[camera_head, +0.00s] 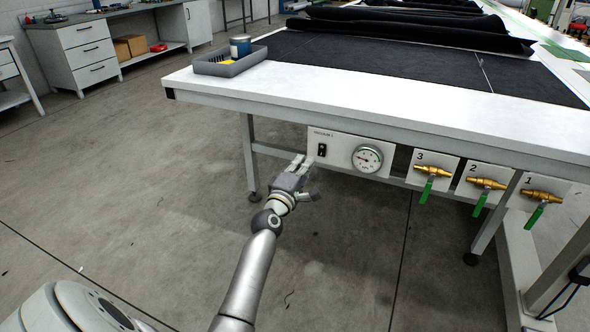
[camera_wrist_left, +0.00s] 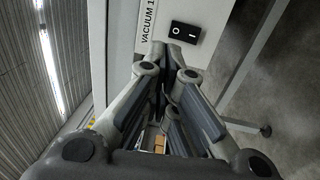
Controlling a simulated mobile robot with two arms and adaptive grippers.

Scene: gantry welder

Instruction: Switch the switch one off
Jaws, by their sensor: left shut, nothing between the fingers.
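The switch (camera_head: 322,150) is a small black rocker on a white panel labelled VACUUM 1, under the table's front edge. In the left wrist view the switch (camera_wrist_left: 185,32) shows O and I marks, with O at the left and I at the right. Which side is pressed in is not clear. My left gripper (camera_head: 302,166) is shut and empty, just left of and below the switch in the head view. In the left wrist view its fingers (camera_wrist_left: 168,58) converge just below the switch. Contact cannot be made out. My right gripper is out of view.
A pressure gauge (camera_head: 367,158) is right of the switch. Several brass valves with green handles, including valve 3 (camera_head: 432,171), hang farther right. The white table (camera_head: 400,112) overhangs the panel and carries a grey tray (camera_head: 231,63) and black cloth.

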